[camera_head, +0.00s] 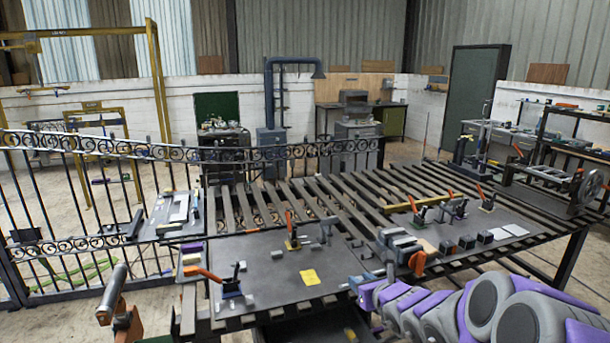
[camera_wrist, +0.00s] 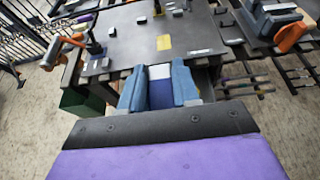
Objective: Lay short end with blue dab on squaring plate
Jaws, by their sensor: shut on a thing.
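My gripper (camera_wrist: 158,85) has its blue-grey fingers shut on a small piece. The piece (camera_wrist: 160,72) shows a white face between the fingertips, with a dark blue area below it; I cannot tell whether this is the blue dab. In the head view my gripper (camera_head: 358,285) is at the front edge of the bench, right of the yellow note, and the held piece is hardly visible there. A dark flat plate (camera_head: 262,262) with clamps lies on the slatted bench beyond the gripper. A second dark plate (camera_head: 470,222) lies to its right. I cannot tell which is the squaring plate.
A yellow note (camera_head: 309,277) lies on the near plate. Orange-handled clamps stand at its left corner (camera_head: 230,283) and back edge (camera_head: 292,238). Grey blocks and an orange clamp (camera_head: 417,262) stand to the right. The near plate's middle is mostly bare. An ornate gate (camera_head: 90,205) stands left.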

